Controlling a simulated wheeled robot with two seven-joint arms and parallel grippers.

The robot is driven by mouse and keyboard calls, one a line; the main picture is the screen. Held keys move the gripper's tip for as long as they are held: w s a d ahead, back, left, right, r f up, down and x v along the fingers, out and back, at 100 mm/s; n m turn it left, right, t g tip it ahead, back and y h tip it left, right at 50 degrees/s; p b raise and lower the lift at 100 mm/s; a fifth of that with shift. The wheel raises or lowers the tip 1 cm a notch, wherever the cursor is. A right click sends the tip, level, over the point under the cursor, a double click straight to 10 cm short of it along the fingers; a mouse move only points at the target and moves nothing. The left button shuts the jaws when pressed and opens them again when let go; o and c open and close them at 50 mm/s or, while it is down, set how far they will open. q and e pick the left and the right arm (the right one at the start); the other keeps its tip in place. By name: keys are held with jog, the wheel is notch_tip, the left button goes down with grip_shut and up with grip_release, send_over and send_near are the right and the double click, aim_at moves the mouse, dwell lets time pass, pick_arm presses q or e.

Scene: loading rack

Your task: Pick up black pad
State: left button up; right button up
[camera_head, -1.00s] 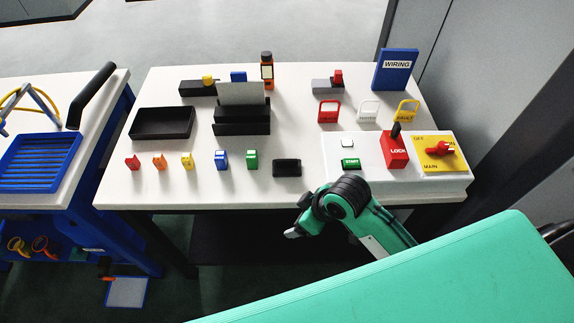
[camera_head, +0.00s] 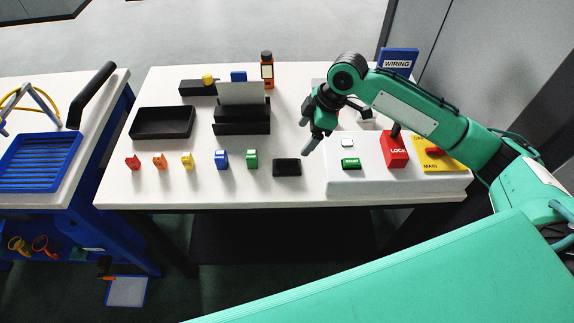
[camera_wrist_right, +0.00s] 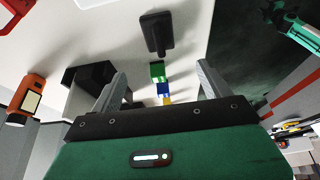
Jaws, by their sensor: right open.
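The black pad (camera_head: 287,167) is a small dark block lying on the white table near its front edge, right of the green block. It also shows in the right wrist view (camera_wrist_right: 157,33), top centre, beyond the fingertips. My right gripper (camera_head: 308,138) is above the table, just up and to the right of the pad, with its fingers pointing down. In the right wrist view the two grey fingers (camera_wrist_right: 161,80) stand wide apart with nothing held between them. The gripper is apart from the pad. My left gripper is not in view.
The green block (camera_head: 252,159) and blue block (camera_head: 222,160) stand left of the pad. The white control panel (camera_head: 345,181) with the red LOCK box (camera_head: 395,150) is on the right. A black tray (camera_head: 162,136) and black holder (camera_head: 241,128) stand behind.

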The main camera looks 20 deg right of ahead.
aim_at(288, 160)
jog(key=p+x, duration=0.1)
jog(key=x, duration=0.7)
jog(key=shift+p, duration=0.35)
jog(key=p+x, duration=0.2)
jog(key=x, duration=0.2)
jog(key=shift+f, duration=0.25)
jog(key=shift+w+a+f, duration=0.1)
jog(key=shift+a+f, duration=0.05)
jog(key=shift+f, duration=0.3)
jog(key=c, duration=1.1)
